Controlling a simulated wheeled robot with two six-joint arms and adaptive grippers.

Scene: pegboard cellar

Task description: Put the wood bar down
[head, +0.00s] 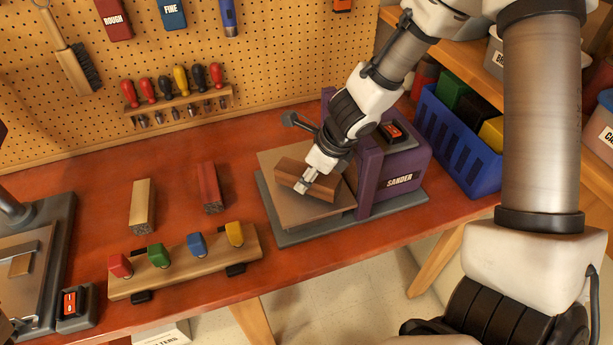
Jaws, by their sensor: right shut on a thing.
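A brown wood bar (290,171) is at the sander (398,182), over its flat brown table plate (308,210). My right gripper (304,187) is shut on the bar and comes down on it from the upper right. Whether the bar touches the plate or hangs just above it, I cannot tell. Two other bars lie on the red workbench (225,250) to the left: a pale one (142,206) and a dark red one (209,187). My left gripper is not in view.
A wooden rack with red, green, blue and yellow knobs (186,262) sits at the bench's front. A grey machine (50,235) with a red switch box (74,306) stands at left. A blue crate (457,140) is at right. Tools hang on the pegboard (270,50).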

